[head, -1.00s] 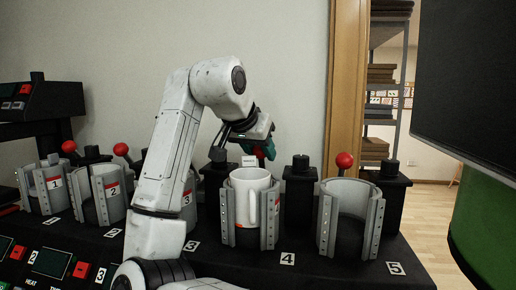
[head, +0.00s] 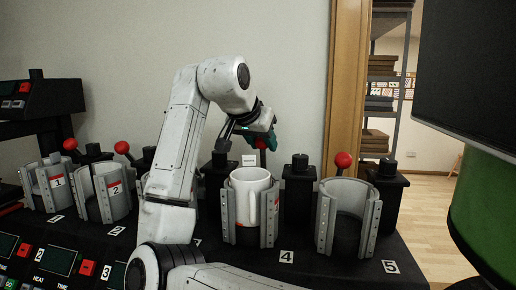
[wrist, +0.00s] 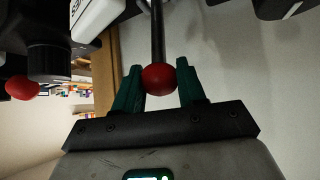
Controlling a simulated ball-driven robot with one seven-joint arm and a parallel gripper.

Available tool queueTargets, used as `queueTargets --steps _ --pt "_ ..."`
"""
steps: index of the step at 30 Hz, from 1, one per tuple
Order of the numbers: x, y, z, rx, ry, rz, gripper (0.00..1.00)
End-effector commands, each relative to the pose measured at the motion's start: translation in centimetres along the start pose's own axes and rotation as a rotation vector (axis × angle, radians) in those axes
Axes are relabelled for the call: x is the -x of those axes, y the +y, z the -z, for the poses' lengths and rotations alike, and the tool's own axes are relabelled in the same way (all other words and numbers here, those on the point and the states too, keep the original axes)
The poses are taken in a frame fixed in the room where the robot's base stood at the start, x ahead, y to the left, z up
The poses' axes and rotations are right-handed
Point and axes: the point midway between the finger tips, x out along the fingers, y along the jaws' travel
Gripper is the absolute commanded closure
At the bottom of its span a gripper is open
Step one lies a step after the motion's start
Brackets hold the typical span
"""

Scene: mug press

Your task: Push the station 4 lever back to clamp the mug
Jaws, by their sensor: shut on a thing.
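The white mug (head: 250,195) stands upright in the open-fronted grey holder (head: 229,220) of station 4, with its handle towards me. The station 4 lever has a red ball knob (head: 261,144) behind and above the mug, mostly covered by my gripper (head: 261,137). In the wrist view the red knob (wrist: 158,78) sits between the two green fingers of my gripper (wrist: 158,85), on the end of a dark rod (wrist: 157,35). My gripper is shut on the knob. The lower part of the lever is hidden behind the mug and its holder in the head view.
The empty station 5 holder (head: 325,222) and its red-knobbed lever (head: 343,160) stand to the right. Stations 1 (head: 37,190) and 2 (head: 82,195) are to the left; my arm covers most of station 3. A dark screen (head: 470,70) fills the upper right.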

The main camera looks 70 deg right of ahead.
Motion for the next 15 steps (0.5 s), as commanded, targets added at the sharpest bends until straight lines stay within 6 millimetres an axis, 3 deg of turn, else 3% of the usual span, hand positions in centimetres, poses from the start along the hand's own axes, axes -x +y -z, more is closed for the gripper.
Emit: queueTargets --steps 15 --pt "-0.62 -0.50 1.00 0.003 0.001 0.003 0.75"
